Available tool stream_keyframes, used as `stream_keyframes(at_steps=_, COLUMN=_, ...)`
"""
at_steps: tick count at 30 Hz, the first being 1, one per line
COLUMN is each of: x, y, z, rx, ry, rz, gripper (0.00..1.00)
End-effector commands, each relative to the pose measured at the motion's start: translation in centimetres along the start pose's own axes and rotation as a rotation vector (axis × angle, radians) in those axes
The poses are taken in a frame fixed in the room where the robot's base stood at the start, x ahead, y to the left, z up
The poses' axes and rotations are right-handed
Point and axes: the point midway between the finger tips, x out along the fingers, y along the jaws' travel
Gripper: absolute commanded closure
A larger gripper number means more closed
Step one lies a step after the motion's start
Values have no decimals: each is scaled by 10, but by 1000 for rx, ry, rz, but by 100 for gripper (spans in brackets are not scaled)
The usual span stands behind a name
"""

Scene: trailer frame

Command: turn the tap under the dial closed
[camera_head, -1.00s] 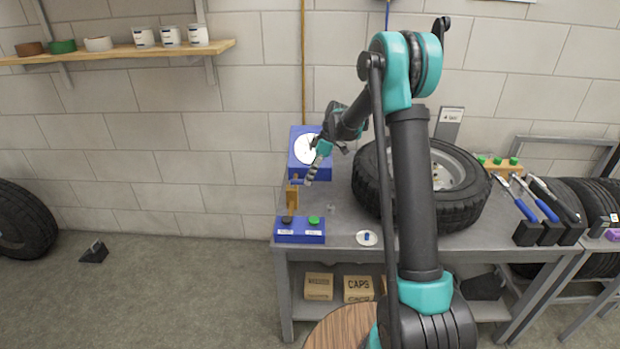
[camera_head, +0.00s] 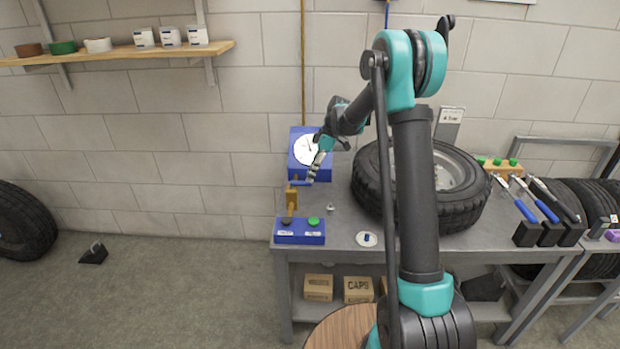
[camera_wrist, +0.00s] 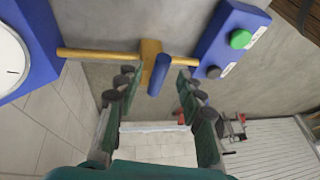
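The dial (camera_head: 306,149) is a white round face on a blue box at the back left of the bench; part of it shows in the wrist view (camera_wrist: 10,62). The tap is a brass body (camera_head: 291,199) in front of it, with a blue lever (camera_head: 300,183) pointing right. In the wrist view the brass tap body (camera_wrist: 149,51) sits on a horizontal pipe, and the blue lever (camera_wrist: 158,75) stands crosswise to it. My gripper (camera_head: 312,178) is at the lever. Its fingertips (camera_wrist: 157,76) are apart on either side of the lever, with gaps showing on both sides.
A blue box (camera_head: 299,237) with a black and a green button stands at the bench's front left. A tyre (camera_head: 455,215) lies to the right of my gripper. A small white dish (camera_head: 366,239) and a small grey piece (camera_head: 331,208) are on the bench between.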

Motion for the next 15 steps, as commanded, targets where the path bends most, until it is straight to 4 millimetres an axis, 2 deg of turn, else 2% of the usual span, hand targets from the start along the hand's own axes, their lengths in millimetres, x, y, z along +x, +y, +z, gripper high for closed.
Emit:
stream_keyframes(at_steps=9, x=-65, y=0, z=1, rx=1, ry=0, rz=0, gripper=62)
stream_keyframes(at_steps=15, x=-91, y=0, z=1, rx=1, ry=0, rz=0, gripper=62)
